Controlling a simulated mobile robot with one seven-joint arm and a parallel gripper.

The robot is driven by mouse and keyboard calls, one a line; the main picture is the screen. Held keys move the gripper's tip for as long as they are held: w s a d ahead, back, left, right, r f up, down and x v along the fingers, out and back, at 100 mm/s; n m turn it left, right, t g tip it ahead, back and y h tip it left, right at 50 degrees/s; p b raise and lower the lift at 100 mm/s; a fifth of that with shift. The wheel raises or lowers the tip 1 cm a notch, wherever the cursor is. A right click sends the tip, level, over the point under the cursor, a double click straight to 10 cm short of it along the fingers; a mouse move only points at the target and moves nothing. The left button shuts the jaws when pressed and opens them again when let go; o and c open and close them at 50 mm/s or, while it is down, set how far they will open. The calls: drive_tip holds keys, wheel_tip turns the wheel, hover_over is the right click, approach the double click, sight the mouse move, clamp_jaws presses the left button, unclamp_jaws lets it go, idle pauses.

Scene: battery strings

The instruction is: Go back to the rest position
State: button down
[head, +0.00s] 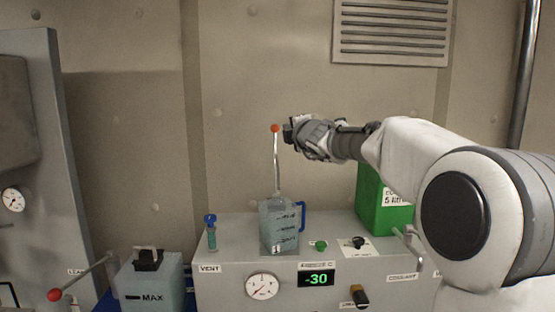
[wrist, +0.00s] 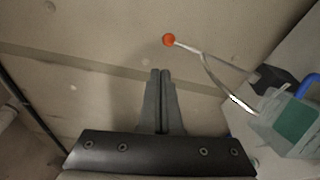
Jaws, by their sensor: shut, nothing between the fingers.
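My gripper (head: 289,132) is raised above the grey cabinet (head: 228,240), just right of the red ball at the top of a thin upright lever (head: 277,165). In the wrist view my gripper (wrist: 160,74) has its two fingers together with nothing between them. The lever's red ball (wrist: 169,40) shows there to the upper right of the fingertips, apart from them in the picture. The clear jug (head: 279,228) with a blue handle stands on the cabinet top, in front of the lever. It also shows in the wrist view (wrist: 290,125) at the right.
A green box (head: 378,205) stands on the cabinet under my arm. A small blue-capped vial (head: 211,233), gauge (head: 262,286) and display reading -30 (head: 316,278) are left and front. Another red-tipped lever (head: 56,294) sticks out lower left. The wall (head: 130,140) is behind.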

drive_tip(key=s+a+f+n+g+y, duration=0.1)
drive_tip(key=s+a+f+n+g, duration=0.15)
drive_tip(key=s+n, duration=0.55)
drive_tip(key=s+a+f+n+g+y, duration=0.1)
drive_tip(key=s+a+n, duration=0.2)
drive_tip(key=s+n, duration=0.55)
drive_tip(key=s+a+f+n+g+y, duration=0.15)
drive_tip(key=s+n, duration=0.35)
drive_tip(key=n, duration=0.7)
drive_tip(key=s+d+f+n+g+h, duration=0.2)
drive_tip(key=s+d+f+n, duration=0.2)
drive_tip(key=s+f+n, duration=0.3)
drive_tip(key=s+d+f+n+g+h, duration=0.2)
drive_tip(key=s+d+f+n, duration=0.3)
drive_tip(key=s, duration=0.5)
drive_tip(key=s+d+f+n+g+h+b, duration=0.1)
drive_tip(key=s+d+f+n+g+h, duration=0.1)
drive_tip(key=s+f+n, duration=0.6)
drive_tip(key=shift+s+d+f+n+h, duration=0.4)
drive_tip(key=shift+d+f+n+h, duration=0.25)
drive_tip(key=shift+d, duration=0.6)
